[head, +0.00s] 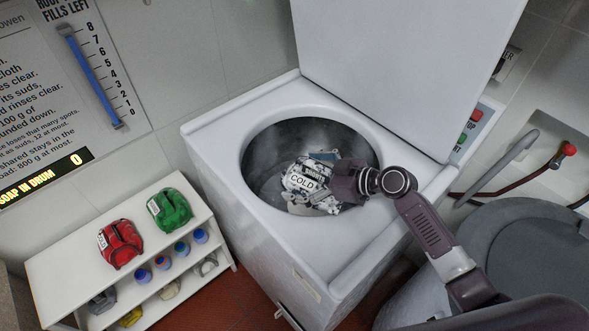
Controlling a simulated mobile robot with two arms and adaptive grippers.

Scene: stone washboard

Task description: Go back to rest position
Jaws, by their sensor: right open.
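My right gripper (327,186) reaches in from the right over the round opening of the white top-loading washer (237,225). By the drum (262,167), just left of the gripper, is a white and black bundle labelled COLD (302,181). Whether the gripper touches the bundle is hard to tell, as the fingertips are partly hidden against it. Some pale cloth shows around the bundle inside the drum. The washer's lid (400,60) stands raised at the back. My left gripper is not in view.
A white shelf (75,262) at the left holds a red bundle (120,244) and a green bundle (173,209), with several small cups below. A control panel (474,120) is behind the washer at right. A grey round tub (530,240) stands at the right.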

